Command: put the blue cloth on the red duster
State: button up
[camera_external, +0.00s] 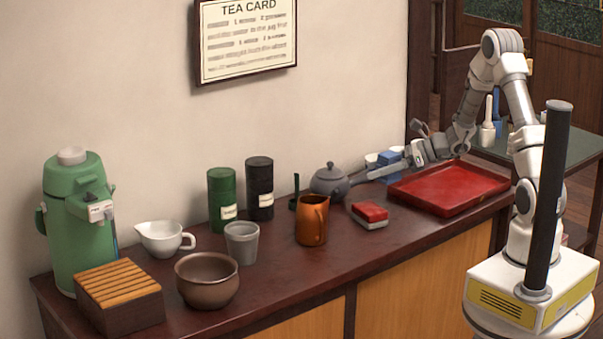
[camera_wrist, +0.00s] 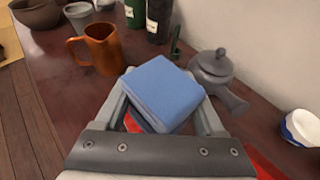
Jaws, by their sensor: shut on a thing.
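The blue cloth, a folded square block (camera_wrist: 162,92), sits between the two fingers of my gripper (camera_wrist: 163,104) in the wrist view. In the external view the cloth (camera_external: 390,158) and my gripper (camera_external: 392,168) are raised above the counter, near the teapot and the back edge of the red tray. The red duster (camera_external: 369,213), a red block with a light grey base, lies on the counter between the orange jug and the tray. In the wrist view, red shows below the cloth, mostly hidden; I cannot tell whether it is the duster.
A grey teapot (camera_external: 329,181) with a long handle and an orange jug (camera_external: 311,222) stand close by. The red tray (camera_external: 450,205) lies to the right. A white-and-blue cup (camera_wrist: 301,127) is near the wall. Dark and green canisters (camera_external: 259,190) stand further left.

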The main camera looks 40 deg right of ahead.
send_over(359, 207)
notch_tip(359, 207, down, 3)
jog(key=shift+b, duration=0.45)
jog(key=shift+f+b, duration=0.7)
jog(key=shift+f, duration=1.25)
jog(key=shift+f, duration=0.15)
jog(key=o, duration=1.3)
